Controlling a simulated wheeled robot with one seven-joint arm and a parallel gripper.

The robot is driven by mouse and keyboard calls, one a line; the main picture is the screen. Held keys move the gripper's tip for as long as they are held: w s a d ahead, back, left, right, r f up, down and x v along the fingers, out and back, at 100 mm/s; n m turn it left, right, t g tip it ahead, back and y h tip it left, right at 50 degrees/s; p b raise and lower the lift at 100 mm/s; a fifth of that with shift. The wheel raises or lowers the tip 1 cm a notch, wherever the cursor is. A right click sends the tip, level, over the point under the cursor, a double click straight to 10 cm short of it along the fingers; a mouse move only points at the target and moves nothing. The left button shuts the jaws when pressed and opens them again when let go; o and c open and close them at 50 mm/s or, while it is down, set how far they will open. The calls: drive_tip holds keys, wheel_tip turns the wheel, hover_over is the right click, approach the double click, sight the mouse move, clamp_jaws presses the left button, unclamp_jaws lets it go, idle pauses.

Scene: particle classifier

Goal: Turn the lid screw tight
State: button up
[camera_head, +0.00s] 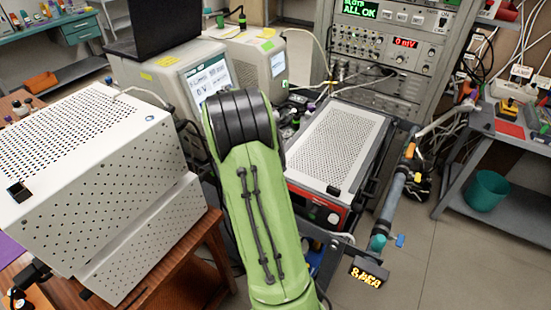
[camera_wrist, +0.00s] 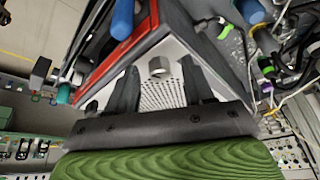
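In the wrist view, a grey hex-headed screw (camera_wrist: 160,67) stands on the white perforated lid (camera_wrist: 160,95). My gripper (camera_wrist: 160,65) is open, with one dark finger on each side of the screw head and visible gaps between. I cannot tell how deep the fingers reach around it. In the head view, the white perforated lid (camera_head: 335,145) tops a red-fronted box (camera_head: 318,208) right of my green arm. A small dark part (camera_head: 333,190) shows at the lid's front edge. My gripper is hidden in the head view.
A large white perforated housing (camera_head: 90,150) stands on the left. Instruments with screens (camera_head: 205,75) stand behind my arm, and a rack (camera_head: 395,60) stands at the back. A pipe with coloured fittings (camera_head: 395,190) runs along the box's right. Open floor lies at lower right.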

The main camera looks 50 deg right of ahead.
drive_tip(key=shift+r, duration=0.15)
drive_tip(key=p+v, duration=0.4)
drive_tip(key=v, duration=1.1)
drive_tip(key=shift+w+a+r+p, duration=0.15)
drive_tip(key=shift+a+p, duration=0.05)
drive_tip(key=shift+p, duration=0.15)
